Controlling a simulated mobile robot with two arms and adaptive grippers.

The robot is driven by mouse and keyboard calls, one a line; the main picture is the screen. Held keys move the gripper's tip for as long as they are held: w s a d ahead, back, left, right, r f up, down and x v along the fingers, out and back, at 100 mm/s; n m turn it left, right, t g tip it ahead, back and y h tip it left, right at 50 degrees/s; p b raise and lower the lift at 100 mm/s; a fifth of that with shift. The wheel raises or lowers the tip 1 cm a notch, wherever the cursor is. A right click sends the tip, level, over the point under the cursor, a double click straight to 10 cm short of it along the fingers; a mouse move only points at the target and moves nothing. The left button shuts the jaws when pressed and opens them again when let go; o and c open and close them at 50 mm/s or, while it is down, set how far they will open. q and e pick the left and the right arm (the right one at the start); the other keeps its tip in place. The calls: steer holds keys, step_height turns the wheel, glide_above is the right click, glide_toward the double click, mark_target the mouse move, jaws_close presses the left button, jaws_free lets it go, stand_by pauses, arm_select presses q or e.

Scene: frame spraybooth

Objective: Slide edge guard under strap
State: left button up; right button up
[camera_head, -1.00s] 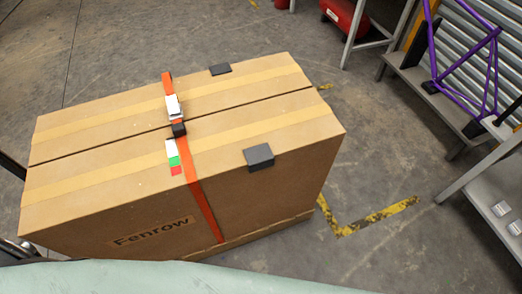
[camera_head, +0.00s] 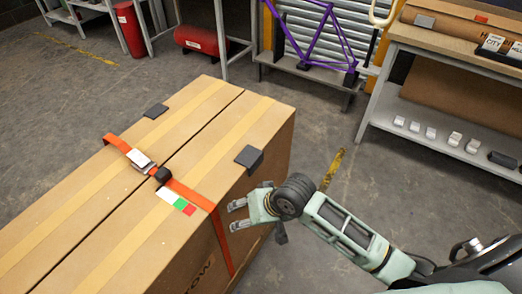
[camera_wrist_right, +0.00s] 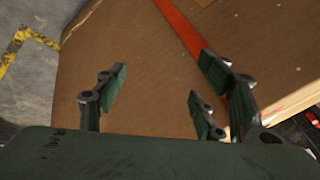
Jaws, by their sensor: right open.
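A large cardboard box (camera_head: 100,190) has an orange strap (camera_head: 193,194) over its top and down its near side. The strap carries a buckle (camera_head: 140,158) on top. A dark edge guard (camera_head: 249,157) sits on the near top edge, to the right of the strap and apart from it. A second dark guard (camera_head: 156,110) sits at the far edge. My right gripper (camera_head: 238,214) is open and empty beside the box's near side, below the near guard and close to the strap. In the wrist view its fingers (camera_wrist_right: 155,95) spread before the cardboard, with the strap (camera_wrist_right: 180,25) beyond. My left gripper is out of view.
A white, green and red label (camera_head: 177,202) lies on the box top by the strap. A shelf bench (camera_head: 385,85) with small parts stands at right. A purple frame (camera_head: 325,40) and a red tank (camera_head: 200,40) are behind. Floor between box and bench is open.

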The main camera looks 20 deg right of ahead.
step_height(320, 180, up, 6)
steer(key=s+a, duration=0.1)
steer(key=m, duration=0.8)
glide_toward(251, 161)
steer(key=w+f, duration=0.1)
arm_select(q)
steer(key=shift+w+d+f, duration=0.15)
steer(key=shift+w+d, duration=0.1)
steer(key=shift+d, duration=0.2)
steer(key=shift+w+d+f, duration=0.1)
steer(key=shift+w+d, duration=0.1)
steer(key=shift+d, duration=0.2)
arm_select(e)
steer(key=shift+g, duration=0.3)
steer(key=x, duration=0.8)
steer(key=shift+s+a, duration=0.15)
steer(key=shift+a, duration=0.1)
steer(key=shift+c, duration=0.4)
